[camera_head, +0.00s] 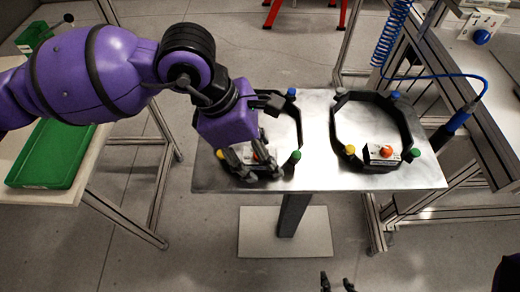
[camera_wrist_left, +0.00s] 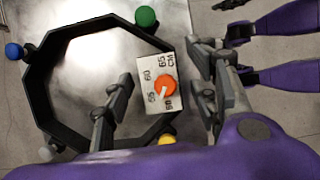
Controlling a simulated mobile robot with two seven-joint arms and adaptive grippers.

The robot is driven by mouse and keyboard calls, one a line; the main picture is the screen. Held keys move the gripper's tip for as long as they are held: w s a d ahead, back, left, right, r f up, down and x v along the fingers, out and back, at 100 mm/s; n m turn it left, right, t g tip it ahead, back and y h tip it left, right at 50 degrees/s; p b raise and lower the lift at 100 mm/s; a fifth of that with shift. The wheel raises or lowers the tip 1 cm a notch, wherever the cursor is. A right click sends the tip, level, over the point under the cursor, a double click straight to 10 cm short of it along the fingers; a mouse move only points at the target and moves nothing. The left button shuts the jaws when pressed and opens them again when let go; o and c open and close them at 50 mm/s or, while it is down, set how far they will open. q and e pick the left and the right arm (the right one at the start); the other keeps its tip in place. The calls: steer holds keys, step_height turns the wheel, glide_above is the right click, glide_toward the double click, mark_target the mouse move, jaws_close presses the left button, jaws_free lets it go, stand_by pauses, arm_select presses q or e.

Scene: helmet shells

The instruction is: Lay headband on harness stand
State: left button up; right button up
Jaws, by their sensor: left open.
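A black octagonal headband (camera_head: 296,125) lies flat on the metal-topped stand (camera_head: 318,182), on its left side. It carries a pale size box with an orange dial (camera_wrist_left: 161,87), and blue, green and yellow knobs sit around it. A second, similar black headband (camera_head: 405,122) with its own orange dial lies on the stand's right side. My left gripper (camera_head: 250,168) is over the front of the left headband. In the left wrist view its open fingers stand on either side of the dial box; contact cannot be told. My right gripper (camera_head: 337,284) shows at the bottom edge, fingertips apart and empty.
A table with a green tray (camera_head: 58,152) stands at the left. A metal frame with a blue coiled hose (camera_head: 389,35) and a blue-handled tool (camera_head: 457,120) stands close to the right. Bare stand surface separates the two headbands.

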arm_select(q)
steer(key=v, duration=1.2)
stand_by(0.5)
stand_by(0.3)
